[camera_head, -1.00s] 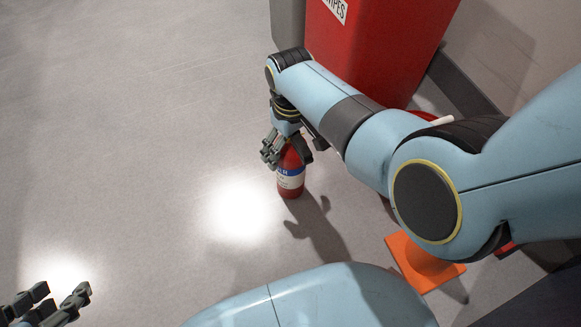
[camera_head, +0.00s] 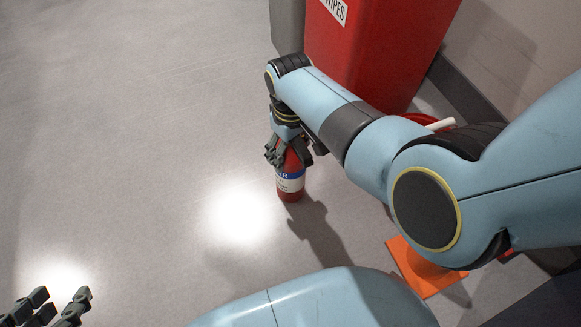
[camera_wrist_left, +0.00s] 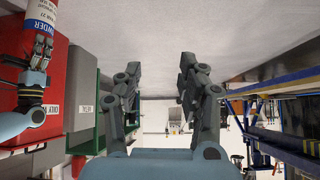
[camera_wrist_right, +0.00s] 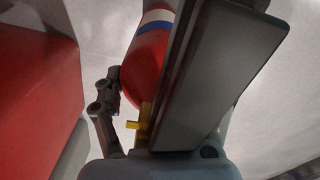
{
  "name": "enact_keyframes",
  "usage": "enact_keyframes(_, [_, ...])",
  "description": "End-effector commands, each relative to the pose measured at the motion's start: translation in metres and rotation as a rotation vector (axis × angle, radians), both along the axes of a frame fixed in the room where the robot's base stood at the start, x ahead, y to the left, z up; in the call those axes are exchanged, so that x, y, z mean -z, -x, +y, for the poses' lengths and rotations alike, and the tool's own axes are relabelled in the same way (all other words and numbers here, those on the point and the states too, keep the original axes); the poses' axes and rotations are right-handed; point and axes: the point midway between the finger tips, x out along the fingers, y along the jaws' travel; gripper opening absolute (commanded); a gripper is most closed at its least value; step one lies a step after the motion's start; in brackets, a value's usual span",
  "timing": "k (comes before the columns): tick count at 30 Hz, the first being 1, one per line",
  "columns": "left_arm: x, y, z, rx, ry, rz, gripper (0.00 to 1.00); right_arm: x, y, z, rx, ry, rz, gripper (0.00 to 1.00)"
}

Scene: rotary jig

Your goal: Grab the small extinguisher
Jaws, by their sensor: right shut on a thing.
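The small extinguisher (camera_head: 291,183) is a red cylinder with a white and blue label band. In the head view it stands upright on or just above the floor; I cannot tell which. My right gripper (camera_head: 289,152) is shut around its top part, and the fingers hide its head. In the right wrist view the red body (camera_wrist_right: 148,62) and a yellow part (camera_wrist_right: 144,122) show between the fingers. The extinguisher's label also shows at the upper left of the left wrist view (camera_wrist_left: 42,14). My left gripper (camera_head: 50,306) is open and empty at the lower left; its fingers stand apart in the left wrist view (camera_wrist_left: 157,85).
A tall red bin (camera_head: 370,50) marked WIPES stands behind my right arm, with a grey bin (camera_head: 287,25) beside it. An orange cone base (camera_head: 425,272) lies on the floor at lower right. The floor to the left is clear.

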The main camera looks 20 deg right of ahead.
Motion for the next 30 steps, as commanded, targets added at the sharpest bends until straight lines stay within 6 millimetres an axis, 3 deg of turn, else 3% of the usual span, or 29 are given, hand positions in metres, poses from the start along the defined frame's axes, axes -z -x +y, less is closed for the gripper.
enact_keyframes(1, [0.000,0.000,0.000,0.000,0.000,0.000,0.40,0.000,0.000,0.000,0.000,0.000,0.001,0.28])
enact_keyframes(4, [0.000,0.000,0.000,0.000,0.000,0.000,0.40,0.000,0.000,0.000,0.000,0.000,0.001,0.16])
enact_keyframes(19, [-0.007,-0.001,0.000,-0.002,-0.001,0.031,0.40,-0.008,-0.003,0.000,0.000,0.000,-0.006,0.15])
enact_keyframes(30, [-0.032,0.003,0.001,-0.006,-0.003,0.200,0.40,-0.031,-0.004,0.000,0.000,-0.001,-0.007,0.15])
